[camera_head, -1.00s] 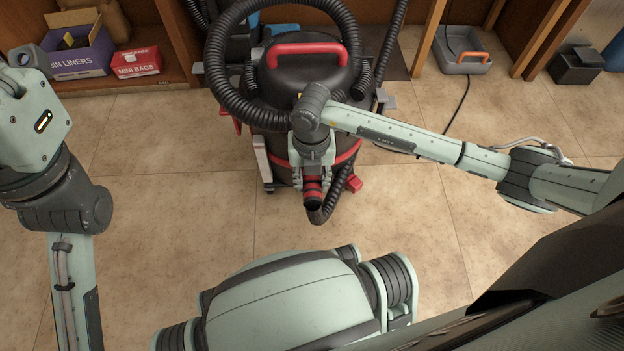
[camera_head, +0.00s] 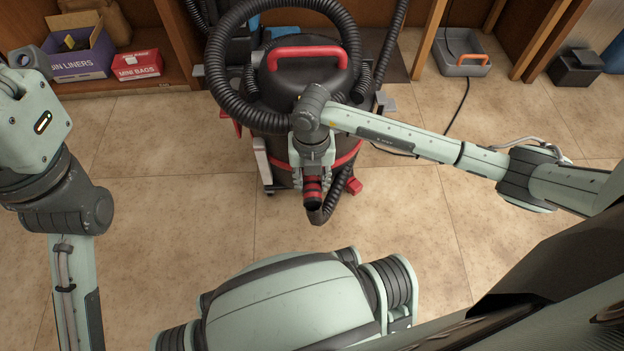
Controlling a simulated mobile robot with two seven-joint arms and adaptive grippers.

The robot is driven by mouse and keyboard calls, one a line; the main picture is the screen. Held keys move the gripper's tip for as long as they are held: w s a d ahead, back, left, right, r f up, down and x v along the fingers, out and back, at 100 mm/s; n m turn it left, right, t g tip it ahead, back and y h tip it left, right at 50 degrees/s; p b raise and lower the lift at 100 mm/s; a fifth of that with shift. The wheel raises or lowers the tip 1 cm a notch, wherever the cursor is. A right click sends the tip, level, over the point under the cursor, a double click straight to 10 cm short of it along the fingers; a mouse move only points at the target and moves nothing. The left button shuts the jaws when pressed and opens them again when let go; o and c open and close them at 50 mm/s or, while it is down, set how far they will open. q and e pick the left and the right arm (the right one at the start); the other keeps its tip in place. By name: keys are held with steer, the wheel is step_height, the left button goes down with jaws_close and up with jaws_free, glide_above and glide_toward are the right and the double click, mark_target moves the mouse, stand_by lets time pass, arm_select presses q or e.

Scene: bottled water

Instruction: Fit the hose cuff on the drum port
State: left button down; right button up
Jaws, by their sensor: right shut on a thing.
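The black vacuum drum (camera_head: 287,85) with a red carry handle stands on the floor at the top middle. A ribbed black hose (camera_head: 233,97) loops over its left side, and its lower end curls up in front. My right gripper (camera_head: 312,180) is in front of the drum, pointing down and shut on the red-and-black hose cuff (camera_head: 312,188). The cuff is close in front of the drum. The drum port is hidden behind my wrist and gripper, so I cannot tell if the cuff touches it. My left arm is at the left edge; its gripper is out of view.
A wooden shelf at the upper left holds a bin-liner box (camera_head: 81,58) and a red mini-bags box (camera_head: 137,64). A grey tray (camera_head: 461,64) and a dark box (camera_head: 576,67) are at the upper right. The tiled floor (camera_head: 190,230) in front is clear.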

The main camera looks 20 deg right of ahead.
steer(key=shift+w, duration=0.15)
steer(key=o, duration=1.2)
steer(key=shift+r, duration=0.1)
step_height(320, 180, up, 12)
steer(key=shift+f, duration=0.1)
